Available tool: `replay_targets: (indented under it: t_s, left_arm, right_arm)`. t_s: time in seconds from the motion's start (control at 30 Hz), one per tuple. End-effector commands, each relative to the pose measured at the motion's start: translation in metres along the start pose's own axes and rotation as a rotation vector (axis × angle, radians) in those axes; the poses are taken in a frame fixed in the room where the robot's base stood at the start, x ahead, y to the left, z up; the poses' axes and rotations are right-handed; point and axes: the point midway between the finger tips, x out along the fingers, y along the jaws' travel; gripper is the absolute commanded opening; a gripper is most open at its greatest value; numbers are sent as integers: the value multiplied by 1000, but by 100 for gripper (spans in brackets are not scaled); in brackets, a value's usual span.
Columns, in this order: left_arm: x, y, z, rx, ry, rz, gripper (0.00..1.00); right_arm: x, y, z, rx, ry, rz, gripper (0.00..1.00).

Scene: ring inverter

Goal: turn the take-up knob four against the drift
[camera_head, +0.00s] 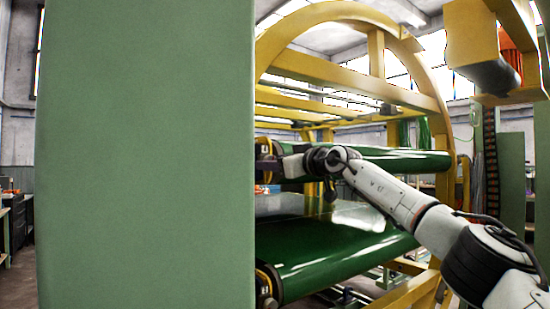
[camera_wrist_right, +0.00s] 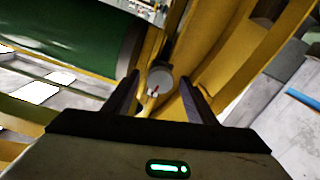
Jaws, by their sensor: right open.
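A small round grey knob (camera_wrist_right: 160,79) with a red and white mark on its face shows in the right wrist view, in front of a yellow frame. My right gripper (camera_wrist_right: 159,77) is open, with one dark finger on each side of the knob in the picture. The fingers do not appear to touch it; whether it lies between them or beyond their tips I cannot tell. In the head view my right arm reaches in from the right to the machine, and its jaws and the knob cannot be made out there. My left gripper is not in view.
A large green panel (camera_head: 145,150) blocks the left half of the head view. The yellow ring frame (camera_head: 425,65) carries an upper green roller (camera_head: 400,160) and a lower green belt (camera_head: 330,250). A green roller (camera_wrist_right: 85,40) lies left of the knob in the wrist view.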

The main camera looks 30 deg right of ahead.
Motion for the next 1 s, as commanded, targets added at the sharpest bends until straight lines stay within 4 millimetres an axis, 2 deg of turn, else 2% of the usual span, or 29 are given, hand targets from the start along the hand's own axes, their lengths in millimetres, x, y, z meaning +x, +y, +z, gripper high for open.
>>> replay_targets:
  t_s: [0.2, 0.43, 0.73, 1.0]
  left_arm:
    - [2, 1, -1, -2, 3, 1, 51]
    - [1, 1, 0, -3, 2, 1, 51]
    - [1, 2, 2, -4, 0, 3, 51]
    - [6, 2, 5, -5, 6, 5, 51]
  right_arm:
    - [0, 0, 0, 0, 0, -1, 50]
    - [0, 0, 0, 0, 0, 0, 11]
    - [0, 0, 1, -32, 0, 0, 10]
    - [0, -2, 2, -184, 0, -2, 10]
